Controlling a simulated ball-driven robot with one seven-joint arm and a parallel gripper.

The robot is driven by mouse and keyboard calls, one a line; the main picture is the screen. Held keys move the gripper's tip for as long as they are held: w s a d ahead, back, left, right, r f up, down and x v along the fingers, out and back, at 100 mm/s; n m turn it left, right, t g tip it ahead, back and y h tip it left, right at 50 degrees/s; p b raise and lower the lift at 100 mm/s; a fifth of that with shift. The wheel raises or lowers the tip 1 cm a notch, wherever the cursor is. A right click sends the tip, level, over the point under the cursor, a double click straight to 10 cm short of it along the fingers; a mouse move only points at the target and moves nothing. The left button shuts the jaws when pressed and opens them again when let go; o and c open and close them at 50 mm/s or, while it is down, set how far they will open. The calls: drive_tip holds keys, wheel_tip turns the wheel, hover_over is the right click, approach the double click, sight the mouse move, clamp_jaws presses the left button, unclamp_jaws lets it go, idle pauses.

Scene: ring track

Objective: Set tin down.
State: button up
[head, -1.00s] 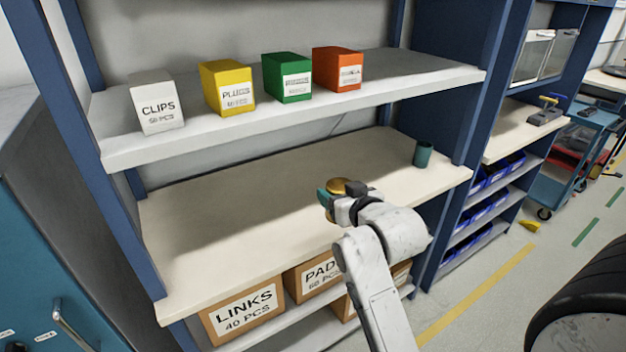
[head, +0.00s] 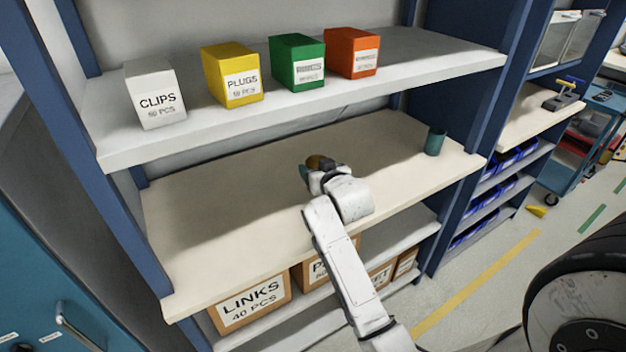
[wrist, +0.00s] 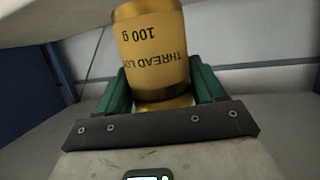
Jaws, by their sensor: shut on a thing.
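The tin (wrist: 153,55) is gold-yellow, with dark lettering that reads "100 g" and "THREAD LO...", upside down in the wrist view. My gripper (wrist: 160,88) is shut on it, with a green finger on each side. In the head view the tin (head: 318,162) shows as a small brownish-gold shape at my gripper (head: 313,172), over the middle shelf (head: 230,220). My wrist partly hides it there. I cannot tell whether the tin touches the shelf.
A dark green cup (head: 435,142) stands at the middle shelf's right end. The shelf's left side is bare. Above, the upper shelf (head: 290,115) holds a white clips box (head: 155,97) and yellow, green and orange boxes. Cartons (head: 240,302) sit below.

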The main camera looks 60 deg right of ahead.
drive_tip(key=shift+w+d+f, duration=0.3)
drive_tip(key=shift+w+f, duration=0.2)
drive_tip(key=shift+f, duration=0.15)
drive_tip(key=shift+w+d+f, duration=0.25)
drive_tip(key=shift+w+f, duration=0.2)
drive_tip(key=shift+f, duration=0.15)
drive_tip(key=shift+f+p, duration=0.35)
drive_tip(key=shift+f, duration=1.2)
drive_tip(key=shift+f, duration=0.1)
drive_tip(key=o, duration=1.2)
drive_tip(key=shift+r, duration=0.2)
drive_tip(key=shift+s+a, duration=0.25)
drive_tip(key=shift+a, duration=0.05)
drive_tip(key=b+v, duration=0.1)
drive_tip(key=v, duration=1)
drive_tip(key=shift+s+r, duration=0.1)
drive_tip(key=shift+r, duration=0.05)
